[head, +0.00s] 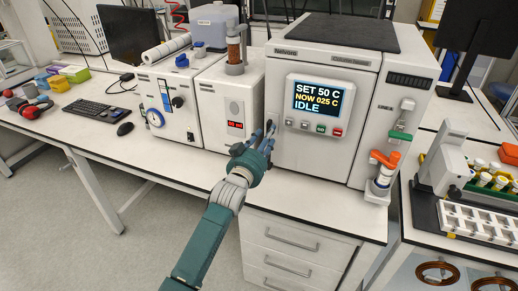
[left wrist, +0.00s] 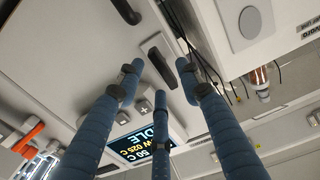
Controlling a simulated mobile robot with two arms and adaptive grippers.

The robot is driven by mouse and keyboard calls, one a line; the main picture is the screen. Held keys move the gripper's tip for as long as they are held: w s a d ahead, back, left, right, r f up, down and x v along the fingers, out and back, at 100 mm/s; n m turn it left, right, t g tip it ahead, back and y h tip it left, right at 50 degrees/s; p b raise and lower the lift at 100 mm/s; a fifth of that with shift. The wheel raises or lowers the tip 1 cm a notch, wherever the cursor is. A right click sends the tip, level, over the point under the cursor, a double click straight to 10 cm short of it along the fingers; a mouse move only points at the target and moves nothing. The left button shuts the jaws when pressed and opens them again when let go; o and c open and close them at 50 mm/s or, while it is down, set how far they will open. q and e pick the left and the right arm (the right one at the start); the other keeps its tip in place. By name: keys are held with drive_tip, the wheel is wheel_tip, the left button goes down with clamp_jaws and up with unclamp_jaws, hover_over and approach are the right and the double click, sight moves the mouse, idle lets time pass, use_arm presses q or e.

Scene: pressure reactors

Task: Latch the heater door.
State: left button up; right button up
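The heater (head: 317,175) is the big white box on the bench, with a display reading SET 50 C, NOW 025 C, IDLE (head: 319,98). Its front door looks flush with the body in the head view. My left gripper (head: 263,141) is at the left edge of the heater front, fingers pointing at it. In the left wrist view, a black handle (left wrist: 161,67) on the white front lies between the spread fingers (left wrist: 160,75). The fingers look open; I cannot tell whether they touch the handle. Its latch state is unclear. My right gripper is not in view.
A white unit with a red display (head: 228,138) stands close left of the heater. An orange-handled valve fitting (head: 384,160) sticks out at its right front. A rack with vials (head: 487,181) is at the far right. A narrow bench strip in front is clear.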

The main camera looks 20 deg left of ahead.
use_arm(q)
drive_tip(key=s, duration=0.8)
drive_tip(key=shift+a, duration=0.15)
drive_tip(key=shift+w, duration=0.1)
